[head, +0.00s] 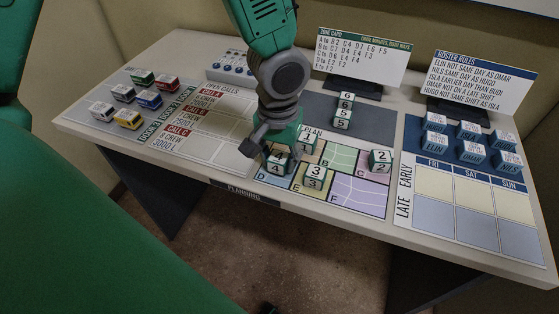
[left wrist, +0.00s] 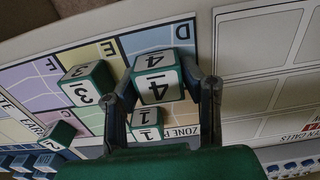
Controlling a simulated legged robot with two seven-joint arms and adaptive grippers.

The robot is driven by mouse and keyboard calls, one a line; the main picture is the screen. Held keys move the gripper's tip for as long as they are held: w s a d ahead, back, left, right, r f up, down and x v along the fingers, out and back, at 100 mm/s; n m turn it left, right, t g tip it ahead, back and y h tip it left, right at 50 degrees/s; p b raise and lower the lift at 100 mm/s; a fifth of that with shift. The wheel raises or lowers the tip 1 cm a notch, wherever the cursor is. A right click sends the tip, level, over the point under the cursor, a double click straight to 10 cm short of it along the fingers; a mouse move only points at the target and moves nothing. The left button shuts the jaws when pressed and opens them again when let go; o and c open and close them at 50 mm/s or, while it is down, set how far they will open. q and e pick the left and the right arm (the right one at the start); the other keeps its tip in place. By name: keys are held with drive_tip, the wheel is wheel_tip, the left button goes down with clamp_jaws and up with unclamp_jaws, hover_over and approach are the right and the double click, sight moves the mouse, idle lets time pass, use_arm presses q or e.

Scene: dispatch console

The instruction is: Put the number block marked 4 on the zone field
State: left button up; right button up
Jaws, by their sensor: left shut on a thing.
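The number block marked 4 (head: 275,164) is white and green and sits between the fingers of my left gripper (head: 277,152), which is shut on it. It is at field D of the zone plan (head: 343,191); I cannot tell whether it touches the board. In the left wrist view, block 4 (left wrist: 156,80) is between the two fingertips (left wrist: 168,85), near the letter D. Block 1 (head: 307,139) is just behind the gripper, block 3 (head: 315,177) is on field E, and block 2 (head: 380,160) is on field C. My right gripper is not in view.
Blocks 5 (head: 342,119) and 6 (head: 346,101) stand on the dark pad behind the plan. Two upright cards (head: 364,57) (head: 480,82) stand at the back. Field F is clear.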

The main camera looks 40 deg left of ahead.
sight(278, 155)
use_arm(q)
drive_tip(key=shift+f, duration=0.55)
drive_tip(key=shift+w+a, duration=0.1)
drive_tip(key=shift+a, duration=0.1)
drive_tip(key=o, duration=1)
drive_tip(key=shift+a, duration=0.1)
drive_tip(key=shift+d, duration=0.2)
drive_tip(key=shift+r, duration=0.25)
wheel_tip(278, 155, up, 12)
drive_tip(key=shift+a+f+p, duration=0.1)
drive_tip(key=shift+f+p, duration=0.05)
drive_tip(key=shift+p, duration=1.05)
